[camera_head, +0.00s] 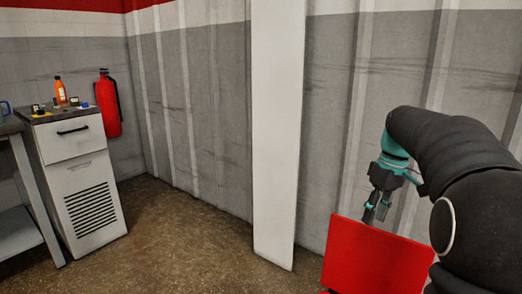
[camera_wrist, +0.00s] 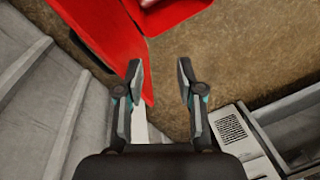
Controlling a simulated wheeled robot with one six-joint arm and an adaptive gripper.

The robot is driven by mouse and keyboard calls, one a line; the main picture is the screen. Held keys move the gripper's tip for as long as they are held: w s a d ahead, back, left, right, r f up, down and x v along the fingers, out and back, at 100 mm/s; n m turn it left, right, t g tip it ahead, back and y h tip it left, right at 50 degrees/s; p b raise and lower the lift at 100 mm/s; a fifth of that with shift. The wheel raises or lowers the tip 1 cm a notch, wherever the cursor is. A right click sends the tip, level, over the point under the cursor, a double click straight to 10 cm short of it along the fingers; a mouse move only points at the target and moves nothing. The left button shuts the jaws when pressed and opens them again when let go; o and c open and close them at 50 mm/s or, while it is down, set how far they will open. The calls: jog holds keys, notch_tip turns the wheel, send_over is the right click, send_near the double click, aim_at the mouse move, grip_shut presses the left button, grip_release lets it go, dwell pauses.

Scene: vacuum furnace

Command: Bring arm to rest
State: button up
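My gripper (camera_head: 376,212) is at the right of the head view, at the end of my black-sleeved arm, pointing down just behind a red panel (camera_head: 375,258). In the wrist view my gripper (camera_wrist: 160,80) shows two fingers spread apart with nothing between them, only brown floor beyond. It appears open and empty. The red panel also shows in the wrist view (camera_wrist: 110,30), to the left of the fingers. I cannot tell whether the left finger touches it.
A white cabinet (camera_head: 85,180) with an orange bottle (camera_head: 61,91) on top stands at the left, beside a grey table (camera_head: 18,230). A red fire extinguisher (camera_head: 108,103) hangs on the wall. A white post (camera_head: 275,140) stands mid-view. The brown floor (camera_head: 170,240) between is clear.

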jog(key=s+a+m+t+h, duration=0.1)
jog(key=s+a, duration=0.3)
jog(key=s, duration=0.2)
jog(key=s+a+m+t, duration=0.2)
jog(key=s+a, duration=0.1)
jog(key=s, duration=0.3)
jog(key=s+a+f+m+t, duration=0.1)
jog(key=s+a+f, duration=0.1)
jog(key=s, duration=0.4)
jog(key=s+a+f+m+t, duration=0.1)
jog(key=s+a+f+t, duration=0.1)
jog(key=s+f, duration=0.2)
jog(key=shift+s+a+f+m+h, duration=0.25)
jog(key=shift+s+m+h, duration=0.15)
jog(key=shift+s, duration=1)
jog(key=shift+s, duration=0.1)
